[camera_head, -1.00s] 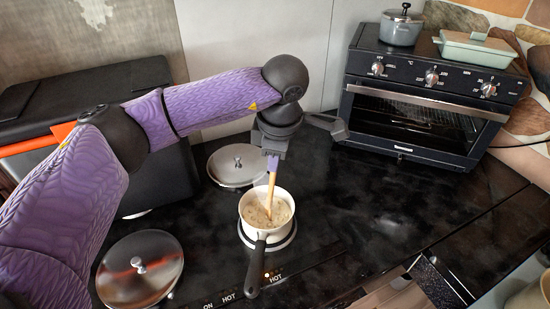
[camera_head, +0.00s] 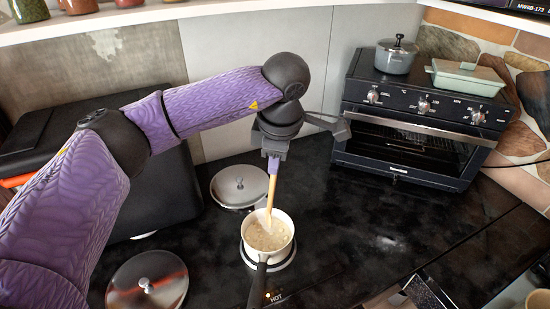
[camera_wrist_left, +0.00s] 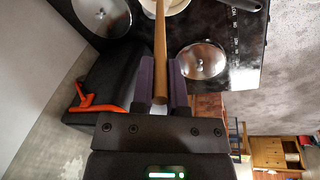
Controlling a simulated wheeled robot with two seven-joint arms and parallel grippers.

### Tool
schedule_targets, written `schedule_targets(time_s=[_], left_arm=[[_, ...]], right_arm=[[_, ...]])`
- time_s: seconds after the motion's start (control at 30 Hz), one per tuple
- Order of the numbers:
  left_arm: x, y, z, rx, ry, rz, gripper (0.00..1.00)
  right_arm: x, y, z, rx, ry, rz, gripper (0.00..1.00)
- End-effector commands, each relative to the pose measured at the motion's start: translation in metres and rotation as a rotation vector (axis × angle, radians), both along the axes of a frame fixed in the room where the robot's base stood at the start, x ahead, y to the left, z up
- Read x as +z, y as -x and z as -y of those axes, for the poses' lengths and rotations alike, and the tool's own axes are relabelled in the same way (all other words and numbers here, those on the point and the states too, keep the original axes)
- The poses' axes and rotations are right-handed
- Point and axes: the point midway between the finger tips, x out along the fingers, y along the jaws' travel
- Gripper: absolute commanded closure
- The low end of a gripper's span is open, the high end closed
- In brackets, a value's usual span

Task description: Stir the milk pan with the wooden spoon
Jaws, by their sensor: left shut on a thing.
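The milk pan (camera_head: 267,240) is small and white with a black handle and stands on a round burner plate, with pale, lumpy contents in it. My left gripper (camera_head: 273,163) is above the pan, shut on the wooden spoon (camera_head: 270,196), which points down with its lower end in the pan's contents. The spoon's bowl end is hidden in the contents. In the left wrist view the spoon handle (camera_wrist_left: 160,50) lies between the two purple fingers, and only an edge of the pan (camera_wrist_left: 178,6) shows at the top. My right gripper is not in view.
One metal lid (camera_head: 239,187) lies behind and left of the pan; another lid (camera_head: 147,285) lies at the front left. A toaster oven (camera_head: 415,125) stands at the back right, carrying a grey pot (camera_head: 395,57) and a green dish (camera_head: 466,77). The dark counter (camera_head: 360,220) right of the pan is clear.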

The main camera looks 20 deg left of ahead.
Motion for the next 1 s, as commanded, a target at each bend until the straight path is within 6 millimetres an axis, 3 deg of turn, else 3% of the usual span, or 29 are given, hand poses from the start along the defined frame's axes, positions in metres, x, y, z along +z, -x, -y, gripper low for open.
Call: schedule_targets(time_s=[0.27,0.57,1.0], left_arm=[[0.006,0.000,0.000,0.000,0.000,0.001,1.00],[0.053,0.000,0.000,-0.001,0.000,0.001,1.00],[0.050,0.000,0.000,0.000,0.000,0.000,1.00]], right_arm=[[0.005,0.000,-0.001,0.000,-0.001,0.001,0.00],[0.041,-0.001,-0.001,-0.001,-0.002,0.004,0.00],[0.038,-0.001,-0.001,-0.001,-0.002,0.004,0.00]])
